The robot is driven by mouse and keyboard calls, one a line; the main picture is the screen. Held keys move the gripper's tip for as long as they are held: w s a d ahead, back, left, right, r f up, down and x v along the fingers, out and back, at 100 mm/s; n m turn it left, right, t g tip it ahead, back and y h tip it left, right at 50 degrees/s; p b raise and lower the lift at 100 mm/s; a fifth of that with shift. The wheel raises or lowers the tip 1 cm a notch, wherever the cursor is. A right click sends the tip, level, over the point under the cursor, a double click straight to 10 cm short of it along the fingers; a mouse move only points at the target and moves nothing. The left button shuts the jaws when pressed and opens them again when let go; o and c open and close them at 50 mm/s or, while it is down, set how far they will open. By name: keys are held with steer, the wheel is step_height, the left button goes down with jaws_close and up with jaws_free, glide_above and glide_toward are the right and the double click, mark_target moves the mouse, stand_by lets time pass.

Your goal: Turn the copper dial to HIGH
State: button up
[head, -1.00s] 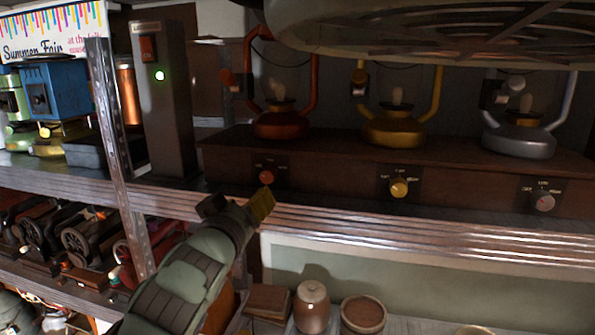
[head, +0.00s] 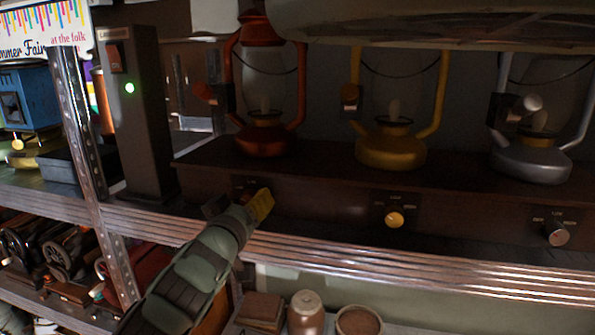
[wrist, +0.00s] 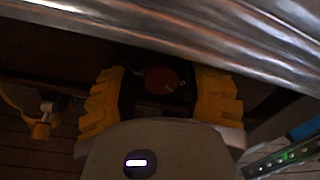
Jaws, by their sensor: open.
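The copper dial (wrist: 160,80) is a dull red-brown round knob on a dark plate, seen in the wrist view between my finger pads. My open gripper (wrist: 160,92) has one yellow pad on each side of it, with a visible gap on both sides; I cannot tell any contact. In the head view my gripper (head: 238,204) is in front of the left part of the wooden lamp base (head: 310,193) and hides most of the dial. Its pointer setting is not readable. The copper lantern (head: 264,140) stands above it.
A yellow dial (head: 394,219) and a silver dial (head: 556,233) sit farther right, below the yellow lantern (head: 390,150) and silver lantern (head: 530,160). A dark post (head: 135,130) with a green light stands left. The ridged metal shelf edge (head: 400,262) runs below the base.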

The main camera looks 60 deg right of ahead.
jaws_close()
stand_by(0.3)
steer(key=shift+f+m+b, duration=0.1)
steer(key=shift+m+b, duration=0.2)
steer(key=shift+b, duration=0.4)
steer(key=m+b, duration=0.1)
steer(key=b, duration=0.2)
steer(key=shift+f+m, duration=0.2)
steer(key=shift+m, duration=0.2)
steer(key=m+b, duration=0.2)
steer(key=b, duration=0.1)
steer(key=shift+w+m+b, duration=0.1)
steer(key=shift+m+b, duration=0.2)
steer(key=m+b, duration=0.3)
steer(key=m, duration=0.1)
steer(key=shift+r+b, duration=0.25)
steer(key=shift+b, duration=0.05)
